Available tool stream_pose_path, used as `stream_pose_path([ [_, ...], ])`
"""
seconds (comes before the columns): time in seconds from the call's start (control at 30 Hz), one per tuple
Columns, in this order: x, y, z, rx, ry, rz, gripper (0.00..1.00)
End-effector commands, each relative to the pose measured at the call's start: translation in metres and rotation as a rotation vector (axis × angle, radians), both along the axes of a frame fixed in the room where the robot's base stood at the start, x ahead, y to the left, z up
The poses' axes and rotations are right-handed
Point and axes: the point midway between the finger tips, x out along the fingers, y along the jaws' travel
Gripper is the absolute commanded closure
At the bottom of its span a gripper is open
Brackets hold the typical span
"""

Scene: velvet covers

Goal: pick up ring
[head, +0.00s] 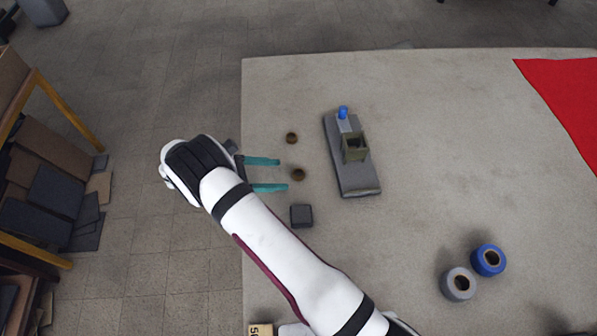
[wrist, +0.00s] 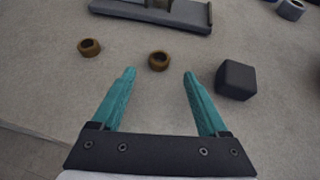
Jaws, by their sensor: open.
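Two small brown rings lie on the pale table. One ring (head: 298,175) is just beyond my gripper's fingertips, and it also shows in the wrist view (wrist: 158,61), ahead of the gap between the fingers. The other ring (head: 291,138) lies farther up in the head view and to the left in the wrist view (wrist: 89,47). My gripper (head: 279,174) is open and empty, its two teal fingers (wrist: 159,74) apart and pointing toward the nearer ring. Neither ring is between the fingers.
A dark grey cube (head: 301,215) sits close beside the lower finger. A grey base with an olive box and a blue knob (head: 358,180) stands beyond the rings. A grey roll (head: 458,285) and a blue roll (head: 488,260) stand lower right. Red cloth (head: 570,100) covers the right corner.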

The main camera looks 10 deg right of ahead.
Motion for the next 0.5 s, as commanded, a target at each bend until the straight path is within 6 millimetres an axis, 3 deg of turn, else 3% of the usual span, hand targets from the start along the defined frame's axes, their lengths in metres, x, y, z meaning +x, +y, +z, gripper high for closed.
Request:
stream_pose_path([
  [0.2, 0.008, -0.039, -0.013, -0.001, 0.002, -0.004, 0.23],
  [0.47, 0.010, -0.044, -0.016, 0.000, -0.001, -0.002, 0.23],
  [0.5, 0.010, -0.044, -0.016, 0.000, 0.000, -0.001, 0.28],
])
